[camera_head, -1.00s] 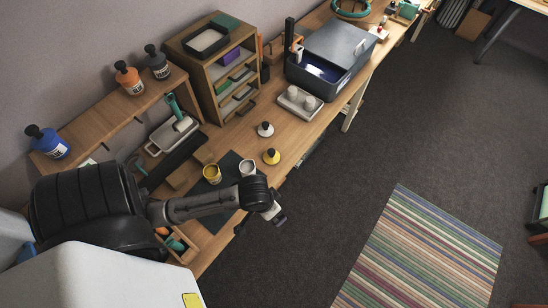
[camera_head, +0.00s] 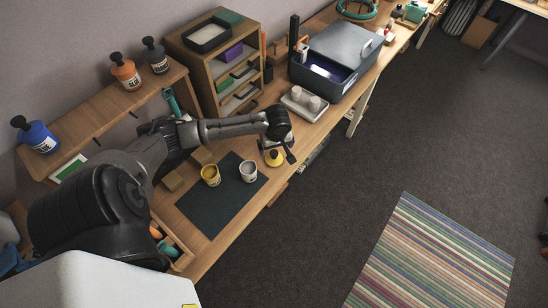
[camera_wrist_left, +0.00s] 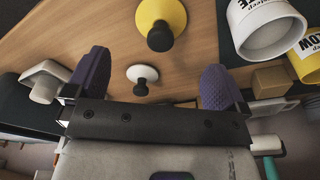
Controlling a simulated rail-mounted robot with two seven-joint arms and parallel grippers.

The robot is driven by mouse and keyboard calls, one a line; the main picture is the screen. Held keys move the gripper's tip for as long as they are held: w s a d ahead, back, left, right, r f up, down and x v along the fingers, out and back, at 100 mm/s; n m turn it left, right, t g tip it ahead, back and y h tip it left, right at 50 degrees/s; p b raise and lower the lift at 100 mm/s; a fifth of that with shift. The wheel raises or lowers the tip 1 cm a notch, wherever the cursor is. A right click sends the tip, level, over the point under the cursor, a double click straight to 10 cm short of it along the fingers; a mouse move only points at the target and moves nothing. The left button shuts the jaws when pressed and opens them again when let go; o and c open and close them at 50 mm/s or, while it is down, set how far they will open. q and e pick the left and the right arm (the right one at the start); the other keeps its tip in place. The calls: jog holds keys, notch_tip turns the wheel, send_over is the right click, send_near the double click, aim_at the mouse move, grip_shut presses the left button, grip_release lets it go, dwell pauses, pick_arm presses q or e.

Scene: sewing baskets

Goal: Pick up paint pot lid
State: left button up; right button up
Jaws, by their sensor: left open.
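Two paint pot lids with black knobs show in the left wrist view: a yellow lid (camera_wrist_left: 162,18) and a white lid (camera_wrist_left: 142,72). In the head view the yellow lid (camera_head: 274,158) lies on the wooden bench near its front edge; the white lid is hidden by my arm. My left gripper (camera_head: 277,143) is above the bench beside the yellow lid. In the wrist view its purple fingers (camera_wrist_left: 155,80) are open, with the white lid between them in the picture, apart from it. A yellow pot (camera_head: 211,175) and a white pot (camera_head: 248,171) stand on a dark mat.
The dark mat (camera_head: 215,207) lies left of the lids. A tray with white cups (camera_head: 304,101) and a dark blue bin (camera_head: 335,62) stand farther along the bench. A wooden shelf unit (camera_head: 212,65) stands against the wall. Bottles stand on a raised shelf at left.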

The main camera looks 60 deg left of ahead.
aim_at(274, 153)
pick_arm(q)
jog(key=shift+a+f, duration=0.2)
jog(key=shift+f, duration=1.2)
jog(key=shift+a+f, duration=0.15)
jog(key=shift+f, duration=1.25)
jog(key=shift+a+f, duration=0.2)
jog(key=shift+f, duration=1.2)
jog(key=c, duration=0.9)
jog(key=shift+r, duration=0.1)
